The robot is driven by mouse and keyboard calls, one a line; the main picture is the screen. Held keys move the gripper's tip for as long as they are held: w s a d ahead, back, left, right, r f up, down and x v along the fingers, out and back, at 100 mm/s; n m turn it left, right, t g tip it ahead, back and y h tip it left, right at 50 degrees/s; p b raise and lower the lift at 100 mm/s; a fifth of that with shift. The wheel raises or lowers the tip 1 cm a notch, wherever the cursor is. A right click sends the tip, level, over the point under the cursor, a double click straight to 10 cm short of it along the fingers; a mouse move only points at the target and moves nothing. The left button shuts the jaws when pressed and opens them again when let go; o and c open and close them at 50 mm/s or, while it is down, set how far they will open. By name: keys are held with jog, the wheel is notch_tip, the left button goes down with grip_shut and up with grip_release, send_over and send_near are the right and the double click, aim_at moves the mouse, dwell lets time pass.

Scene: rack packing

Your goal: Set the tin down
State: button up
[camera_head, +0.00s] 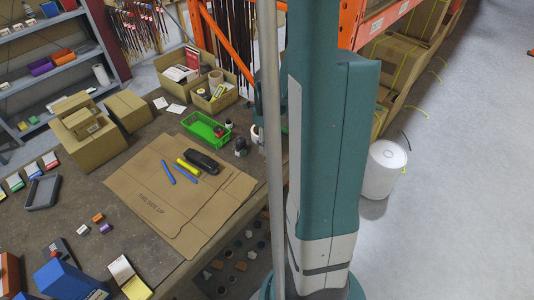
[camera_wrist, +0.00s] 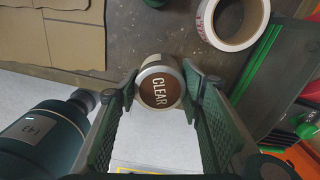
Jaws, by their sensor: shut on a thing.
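In the head view my arm and a grey post hide the gripper and tin.
A white tape roll (camera_wrist: 206,24) lies near the tin on the worktop. Flattened cardboard (camera_head: 160,210) carries a black case (camera_head: 201,161) and blue and yellow pens. A green basket (camera_head: 205,129) and cardboard boxes stand behind. A dark tray with round holes (camera_head: 240,266) sits below the front edge.

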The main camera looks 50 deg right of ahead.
aim_at(267, 140)
jog(key=shift+f, duration=0.75)
jog(key=shift+f+b, duration=0.4)
jog(key=shift+f, duration=1.65)
jog(key=shift+f, duration=0.15)
jog(key=o, duration=1)
jog(key=shift+c, duration=0.2)
jog(key=shift+r, duration=0.2)
jog(key=shift+r+p, duration=0.95)
jog(key=shift+r, duration=5)
